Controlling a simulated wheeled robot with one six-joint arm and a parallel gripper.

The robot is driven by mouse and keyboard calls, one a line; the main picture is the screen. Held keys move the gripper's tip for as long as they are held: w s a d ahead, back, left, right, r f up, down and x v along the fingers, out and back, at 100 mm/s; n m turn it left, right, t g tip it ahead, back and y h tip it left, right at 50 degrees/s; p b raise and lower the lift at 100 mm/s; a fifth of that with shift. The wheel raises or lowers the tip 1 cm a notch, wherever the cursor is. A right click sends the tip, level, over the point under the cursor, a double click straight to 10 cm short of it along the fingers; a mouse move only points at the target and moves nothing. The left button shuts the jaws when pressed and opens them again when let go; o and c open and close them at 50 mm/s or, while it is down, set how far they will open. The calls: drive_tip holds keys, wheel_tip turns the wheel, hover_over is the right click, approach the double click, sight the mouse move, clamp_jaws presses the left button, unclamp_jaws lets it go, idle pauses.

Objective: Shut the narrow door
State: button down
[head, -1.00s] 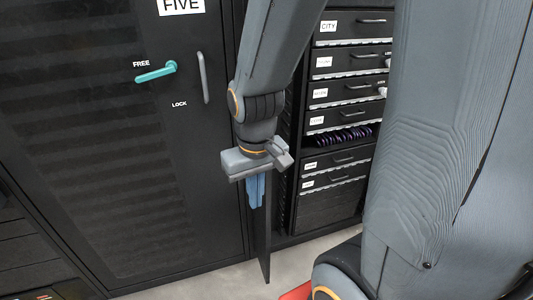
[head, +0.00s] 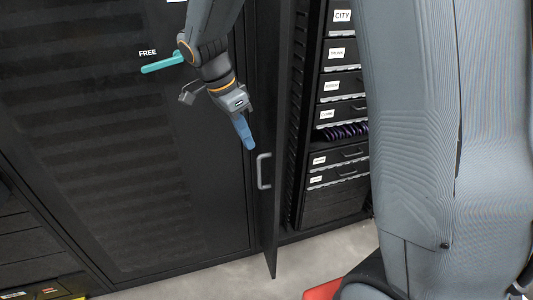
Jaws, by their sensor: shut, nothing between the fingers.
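The narrow door (head: 271,215) is a tall black panel seen nearly edge-on in the head view. It stands open, jutting out beside the drawer cabinet. A grey bar handle (head: 263,171) is on its left face. My gripper (head: 248,144) is just left of the narrow door and above its handle in the picture. Its blue fingers are shut, empty, and point down and slightly right. I cannot tell whether the fingertips touch the door; they look apart from the handle.
Left is a wide black door (head: 120,170) with a teal lever (head: 162,63) at FREE; my arm partly covers it. Right of the narrow door are labelled drawers (head: 338,110) and purple coils (head: 345,131). A red object (head: 322,291) is on the floor at the bottom.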

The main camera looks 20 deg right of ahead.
drive_tip(key=w+d+f+m+h+p, duration=0.1)
drive_tip(key=w+d+f+m+p, duration=0.1)
drive_tip(key=d+f, duration=0.4)
drive_tip(key=shift+w+d+f+m+p, duration=0.15)
drive_tip(key=shift+f+m+p, duration=0.45)
drive_tip(key=shift+f+p, duration=0.45)
drive_tip(key=shift+d, duration=0.1)
